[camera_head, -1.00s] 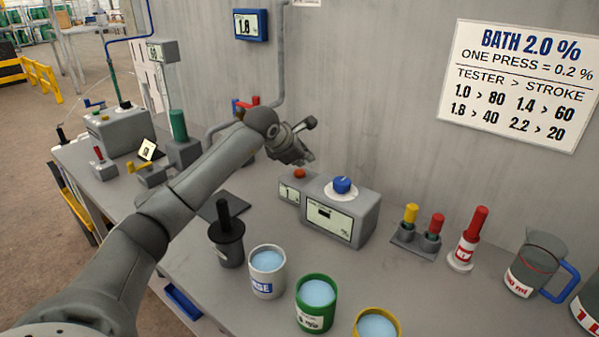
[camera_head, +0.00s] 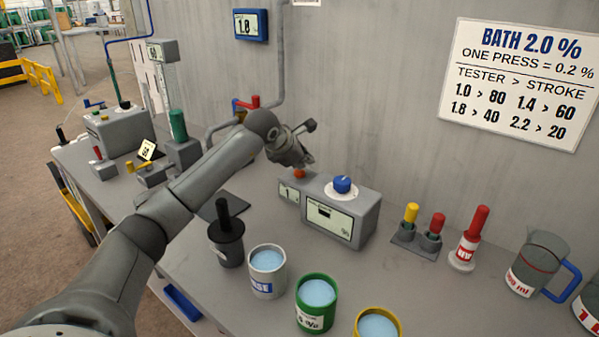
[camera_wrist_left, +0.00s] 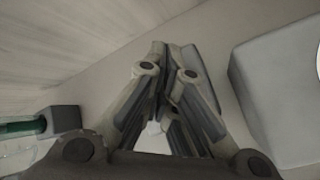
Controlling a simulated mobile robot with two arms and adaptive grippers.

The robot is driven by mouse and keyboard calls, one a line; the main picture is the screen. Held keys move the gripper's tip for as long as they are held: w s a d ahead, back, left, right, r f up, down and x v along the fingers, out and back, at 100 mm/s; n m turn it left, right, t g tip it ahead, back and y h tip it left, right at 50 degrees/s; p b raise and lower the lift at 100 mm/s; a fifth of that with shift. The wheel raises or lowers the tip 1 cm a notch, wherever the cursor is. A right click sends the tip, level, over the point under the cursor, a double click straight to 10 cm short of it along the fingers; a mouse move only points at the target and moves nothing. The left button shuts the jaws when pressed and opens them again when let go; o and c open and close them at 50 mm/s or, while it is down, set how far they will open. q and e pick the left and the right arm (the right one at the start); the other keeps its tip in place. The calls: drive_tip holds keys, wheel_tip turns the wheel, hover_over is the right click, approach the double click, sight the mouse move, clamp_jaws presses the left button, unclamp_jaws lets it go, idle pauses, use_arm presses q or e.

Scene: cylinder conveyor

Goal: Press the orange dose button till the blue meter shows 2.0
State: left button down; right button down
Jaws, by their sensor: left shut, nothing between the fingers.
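The orange dose button (camera_head: 299,174) sits on top of a small grey box with a display, on the bench beside the tester. My left gripper (camera_head: 304,164) is shut and empty, pointing down at the button. Its tips overlap the button's top edge in the head view; I cannot tell whether they touch. The blue meter (camera_head: 251,25) on the wall seems to read 1.8, its last digit small. In the left wrist view my shut fingers (camera_wrist_left: 170,95) fill the middle and the button is hidden. My right gripper is not in view.
The grey tester (camera_head: 365,215) with a blue knob (camera_head: 342,184) stands right of the button. A pipe (camera_head: 281,60) runs down the wall behind my arm. Several cups stand in front, including a green one (camera_head: 316,293). A bath sign (camera_head: 520,85) hangs on the wall.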

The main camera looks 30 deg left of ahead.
sight(303, 172)
use_arm(q)
drive_tip(key=shift+f+b, duration=0.35)
drive_tip(key=shift+f, duration=0.2)
drive_tip(key=shift+r, duration=0.1)
idle(0.5)
drive_tip(key=shift+r+p, duration=0.7)
drive_tip(key=shift+r, duration=0.2)
drive_tip(key=shift+r, duration=0.1)
drive_tip(key=shift+r+p, duration=1.8)
drive_tip(key=shift+r, duration=0.6)
drive_tip(key=shift+r, duration=0.1)
